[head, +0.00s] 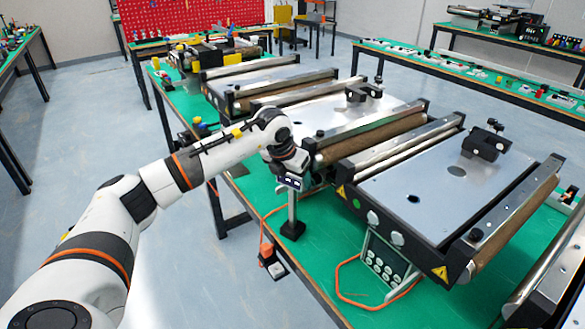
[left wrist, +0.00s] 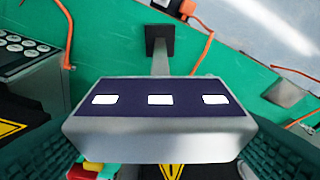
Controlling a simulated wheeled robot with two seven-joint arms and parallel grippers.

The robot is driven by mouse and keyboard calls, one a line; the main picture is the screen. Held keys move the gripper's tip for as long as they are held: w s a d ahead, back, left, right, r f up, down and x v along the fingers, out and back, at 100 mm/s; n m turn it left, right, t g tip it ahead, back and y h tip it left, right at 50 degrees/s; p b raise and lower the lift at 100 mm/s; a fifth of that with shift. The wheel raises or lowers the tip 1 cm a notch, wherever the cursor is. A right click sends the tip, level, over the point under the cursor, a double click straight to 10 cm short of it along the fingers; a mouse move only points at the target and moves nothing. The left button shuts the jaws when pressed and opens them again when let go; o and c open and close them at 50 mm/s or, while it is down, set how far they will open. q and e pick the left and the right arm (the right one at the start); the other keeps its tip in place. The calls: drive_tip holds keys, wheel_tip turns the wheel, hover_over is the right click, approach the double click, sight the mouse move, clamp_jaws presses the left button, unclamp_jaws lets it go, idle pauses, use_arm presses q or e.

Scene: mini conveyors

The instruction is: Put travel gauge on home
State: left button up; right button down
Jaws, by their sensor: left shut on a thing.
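A grey box-shaped head with a dark face and three white squares, which I take to be the travel gauge, shows in the left wrist view (left wrist: 160,135) and small in the head view (head: 290,183). My left gripper (head: 289,170) is shut on it, with ribbed fingers at both sides in the left wrist view (left wrist: 160,150). A post (head: 292,208) runs down below the head to a square black foot (head: 292,229) at the green tabletop. I cannot tell whether the foot touches the table. No place marked as home can be made out. My right gripper is out of view.
A conveyor with a metal deck (head: 440,190) stands close right of the gauge. A button panel (head: 385,257) with an orange cable (head: 340,285) stands before it.

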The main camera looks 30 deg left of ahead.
use_arm(q)
drive_tip(key=shift+r, duration=0.2)
drive_tip(key=o, duration=1.6)
drive_tip(key=shift+f, duration=0.25)
drive_tip(key=o, duration=0.4)
drive_tip(key=shift+s+r, duration=0.1)
drive_tip(key=shift+r, duration=0.25)
drive_tip(key=b+v, duration=0.2)
drive_tip(key=v, duration=0.9)
drive_tip(key=shift+s+r+b, duration=0.25)
drive_tip(key=shift+r+b, duration=0.05)
